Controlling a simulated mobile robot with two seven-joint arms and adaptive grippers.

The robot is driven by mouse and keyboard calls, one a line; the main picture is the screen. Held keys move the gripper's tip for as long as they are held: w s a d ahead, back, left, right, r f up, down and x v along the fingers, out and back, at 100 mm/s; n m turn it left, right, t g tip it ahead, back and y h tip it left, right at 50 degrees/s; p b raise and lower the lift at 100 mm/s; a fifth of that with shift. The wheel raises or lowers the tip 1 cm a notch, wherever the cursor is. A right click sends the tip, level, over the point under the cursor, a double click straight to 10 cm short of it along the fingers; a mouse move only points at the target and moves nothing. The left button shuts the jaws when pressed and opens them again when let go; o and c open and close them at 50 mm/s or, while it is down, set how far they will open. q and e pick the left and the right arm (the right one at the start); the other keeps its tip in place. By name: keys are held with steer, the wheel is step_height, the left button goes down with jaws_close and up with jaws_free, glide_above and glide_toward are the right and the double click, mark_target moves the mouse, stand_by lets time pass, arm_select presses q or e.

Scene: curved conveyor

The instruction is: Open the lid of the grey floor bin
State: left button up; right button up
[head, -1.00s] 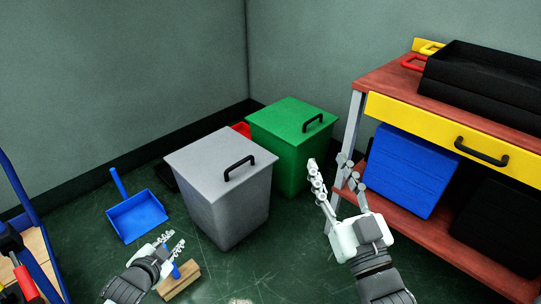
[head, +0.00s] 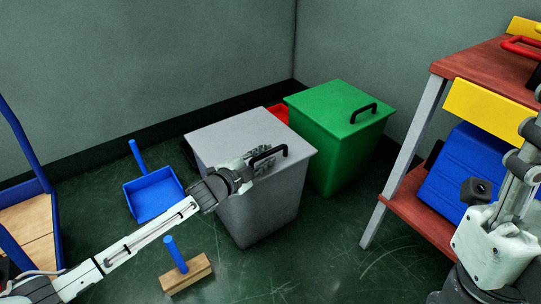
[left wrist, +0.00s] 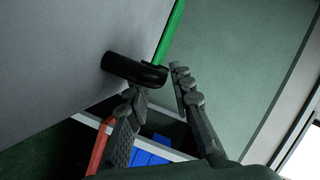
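The grey floor bin (head: 262,205) stands on the floor with its flat lid (head: 235,137) shut. A black bar handle (head: 268,153) is on the lid. My left gripper (head: 262,160) is at the handle, over the lid's right part; its fingers partly show. In the left wrist view the handle (left wrist: 135,69) ends close to the fingertips of my left gripper (left wrist: 155,84). The fingers are apart, and I cannot tell if they touch it. My right gripper (head: 522,165) is at the right edge, partly cut off, away from the bin.
A green bin (head: 340,140) stands just behind and right of the grey one, with a red item (head: 281,112) behind. A blue dustpan (head: 154,195) and a brush (head: 186,275) lie on the floor to the left. A workbench (head: 440,90) stands at right.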

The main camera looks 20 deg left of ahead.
arm_select(q)
steer(key=shift+x, duration=1.2)
steer(key=shift+c, duration=0.2)
jaws_close()
